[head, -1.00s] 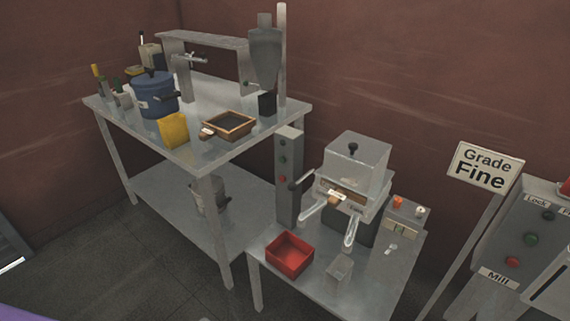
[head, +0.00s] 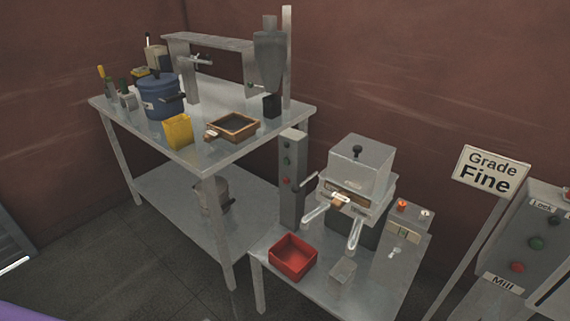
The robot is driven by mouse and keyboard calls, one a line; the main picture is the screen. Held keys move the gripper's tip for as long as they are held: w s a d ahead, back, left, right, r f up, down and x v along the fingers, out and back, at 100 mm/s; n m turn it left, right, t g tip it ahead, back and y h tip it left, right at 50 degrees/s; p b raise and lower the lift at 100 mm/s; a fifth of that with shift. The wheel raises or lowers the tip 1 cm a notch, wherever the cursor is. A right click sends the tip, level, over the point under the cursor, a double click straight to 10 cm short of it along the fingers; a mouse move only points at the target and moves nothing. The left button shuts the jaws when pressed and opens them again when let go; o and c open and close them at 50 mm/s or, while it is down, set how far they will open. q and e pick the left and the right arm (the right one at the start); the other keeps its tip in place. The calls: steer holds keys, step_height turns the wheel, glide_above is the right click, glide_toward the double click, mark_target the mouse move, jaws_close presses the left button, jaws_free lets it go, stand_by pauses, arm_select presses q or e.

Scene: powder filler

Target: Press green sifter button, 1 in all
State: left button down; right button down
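A grey upright control box (head: 292,205) stands on the low table at the left of a boxy metal machine (head: 356,168), which may be the sifter. The box carries a small dark green button (head: 287,161) above a red button (head: 285,178), with another small dark or greenish spot near its top. No label is readable on this box. Neither of my grippers shows in the head view.
A red open tray (head: 293,272) and a small grey block (head: 342,273) sit on the low table's front. A taller table (head: 200,155) at the left holds a blue pot (head: 158,100) and a wood-framed sieve (head: 231,119). A "Grade Fine" sign (head: 489,173) stands right. Floor is clear front left.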

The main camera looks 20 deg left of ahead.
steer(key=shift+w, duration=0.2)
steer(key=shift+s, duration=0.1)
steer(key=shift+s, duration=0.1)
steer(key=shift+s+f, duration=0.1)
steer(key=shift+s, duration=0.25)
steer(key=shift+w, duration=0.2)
